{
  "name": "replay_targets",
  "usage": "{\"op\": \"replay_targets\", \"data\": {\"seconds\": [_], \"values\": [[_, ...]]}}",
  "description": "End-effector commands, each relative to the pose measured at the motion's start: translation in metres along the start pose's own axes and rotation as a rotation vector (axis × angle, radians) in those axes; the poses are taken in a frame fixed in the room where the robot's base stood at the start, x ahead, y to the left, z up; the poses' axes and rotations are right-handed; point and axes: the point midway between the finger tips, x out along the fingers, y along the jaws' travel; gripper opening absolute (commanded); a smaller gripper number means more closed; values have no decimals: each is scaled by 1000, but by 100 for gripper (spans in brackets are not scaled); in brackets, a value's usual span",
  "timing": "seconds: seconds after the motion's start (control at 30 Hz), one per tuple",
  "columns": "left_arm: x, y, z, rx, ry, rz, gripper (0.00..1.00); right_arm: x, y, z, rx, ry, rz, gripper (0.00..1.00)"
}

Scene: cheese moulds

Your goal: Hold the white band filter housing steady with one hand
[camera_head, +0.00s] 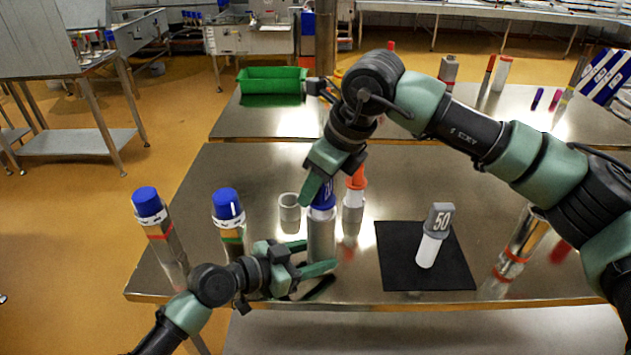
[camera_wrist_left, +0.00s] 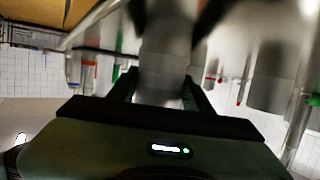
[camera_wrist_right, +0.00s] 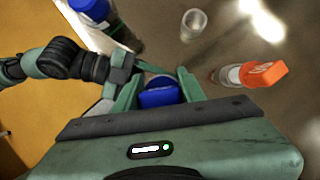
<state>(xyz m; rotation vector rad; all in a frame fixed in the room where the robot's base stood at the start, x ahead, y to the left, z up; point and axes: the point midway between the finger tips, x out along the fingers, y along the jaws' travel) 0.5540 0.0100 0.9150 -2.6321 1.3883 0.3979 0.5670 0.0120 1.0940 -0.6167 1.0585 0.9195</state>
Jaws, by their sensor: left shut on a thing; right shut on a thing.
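The held filter housing (camera_head: 321,240) is a grey metal cylinder with a blue cap (camera_wrist_right: 160,97), upright near the table's front edge. A pale band shows just under the cap, partly hidden by my right gripper. My left gripper (camera_head: 322,268) is shut on the lower body from the left. In the left wrist view, the blurred grey body (camera_wrist_left: 165,60) stands between its fingers. My right gripper (camera_head: 315,190) comes from above and is shut on the blue cap. In the right wrist view, the cap sits between the right fingers.
A red-banded housing (camera_head: 163,240) and a green-banded housing (camera_head: 232,240), both blue-capped, stand left. A grey cup (camera_head: 289,215) and an orange-capped housing (camera_head: 354,195) stand close by. A black mat (camera_head: 395,270) bears a white filter with a grey "50" top (camera_head: 439,218). A green crate (camera_head: 272,80) is behind.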

Motion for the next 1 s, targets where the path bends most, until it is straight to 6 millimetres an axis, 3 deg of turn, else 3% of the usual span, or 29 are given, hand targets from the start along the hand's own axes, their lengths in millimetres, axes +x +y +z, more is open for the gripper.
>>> {"op": "replay_targets", "data": {"seconds": [0.7,0.73,0.8,1.0], "values": [[0,0,0,-1,-1,1,27,16,0,-7,0,-1,1,0],[0,0,0,-1,-1,1,27,17,0,-7,-1,-1,1,42],[0,0,0,-1,-1,1,27,16,0,-7,-1,-1,0,62],[0,0,0,-1,-1,1,27,16,0,-7,0,-1,0,65]]}}
